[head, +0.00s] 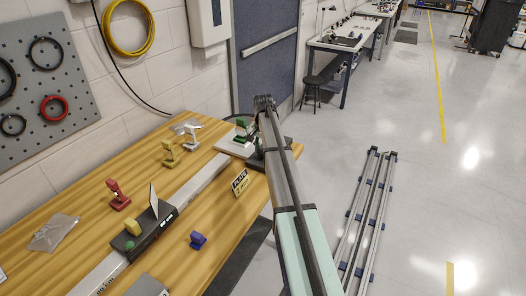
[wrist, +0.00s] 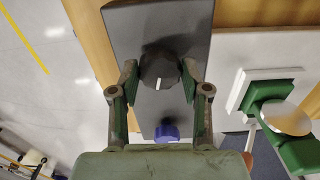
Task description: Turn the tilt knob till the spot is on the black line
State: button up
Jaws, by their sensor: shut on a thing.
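In the wrist view a black knob (wrist: 159,62) with a white index mark sits on a dark grey block (wrist: 125,20). My gripper (wrist: 159,74) has a green-padded finger on each side of the knob and is shut on it. The white mark points towards the bottom of the picture. In the head view my arm reaches to the bench's far right end and hides the knob and most of the gripper. I cannot make out a light spot or a black line in either view.
A blue knob (wrist: 167,132) stands close by, between my fingers' bases. A green mount (wrist: 298,150) with a round disc stands on a white plate (wrist: 240,50) to the right.

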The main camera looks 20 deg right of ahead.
jog(key=shift+s+f+m, duration=0.1)
jog(key=shift+m, duration=1.4)
jog(key=o, duration=1.1)
jog(key=shift+o, duration=0.2)
notch_tip(320, 180, up, 12)
